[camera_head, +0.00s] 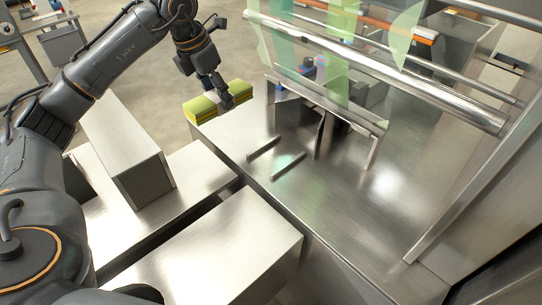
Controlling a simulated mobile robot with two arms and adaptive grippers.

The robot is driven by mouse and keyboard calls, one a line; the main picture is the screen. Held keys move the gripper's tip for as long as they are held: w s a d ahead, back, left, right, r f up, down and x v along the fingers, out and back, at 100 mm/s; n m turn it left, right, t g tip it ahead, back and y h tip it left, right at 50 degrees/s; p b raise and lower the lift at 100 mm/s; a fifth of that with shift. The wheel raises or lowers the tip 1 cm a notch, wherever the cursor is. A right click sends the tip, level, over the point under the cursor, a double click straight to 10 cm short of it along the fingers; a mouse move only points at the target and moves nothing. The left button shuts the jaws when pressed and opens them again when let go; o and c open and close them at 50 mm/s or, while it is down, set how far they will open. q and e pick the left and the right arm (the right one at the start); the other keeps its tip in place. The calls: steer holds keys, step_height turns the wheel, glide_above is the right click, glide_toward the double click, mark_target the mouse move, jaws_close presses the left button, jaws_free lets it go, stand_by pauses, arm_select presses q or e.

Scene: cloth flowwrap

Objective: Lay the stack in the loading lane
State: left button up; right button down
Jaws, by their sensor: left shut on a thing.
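A stack of yellow-green folded cloths (204,107) is at the far left edge of the steel machine table. My left gripper (224,98) is shut on the stack from above, near its right part, and its fingers cover some of it. I cannot tell whether the stack touches the table below. The loading lane (276,157) appears to be the strip between two short parallel rails on the steel table, and it is empty. My right gripper is not in view.
Behind the lane stand the wrapping machine's metal roller (380,70) and green translucent film (339,50). A steel box (125,155) stands at the left, and another steel block (220,250) is at the front. The table right of the lane (330,215) is bare.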

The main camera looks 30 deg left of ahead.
arm_select(q)
steer(key=d+f+p, duration=0.1)
steer(key=d+f, duration=0.1)
steer(key=d, duration=0.2)
steer(key=d+f+p, duration=0.2)
steer(key=d+f, duration=0.1)
steer(key=d, duration=0.1)
steer(key=d+f+p, duration=0.1)
steer(key=d+f, duration=0.1)
steer(key=d, duration=0.2)
steer(key=shift+w+f, duration=0.35)
steer(key=shift+d+f+p, duration=0.3)
steer(key=shift+f+p, duration=0.05)
steer(key=shift+f, duration=0.15)
steer(key=f+p, duration=0.2)
steer(key=f, duration=0.1)
steer(key=shift+d, duration=0.35)
steer(key=shift+f, duration=0.45)
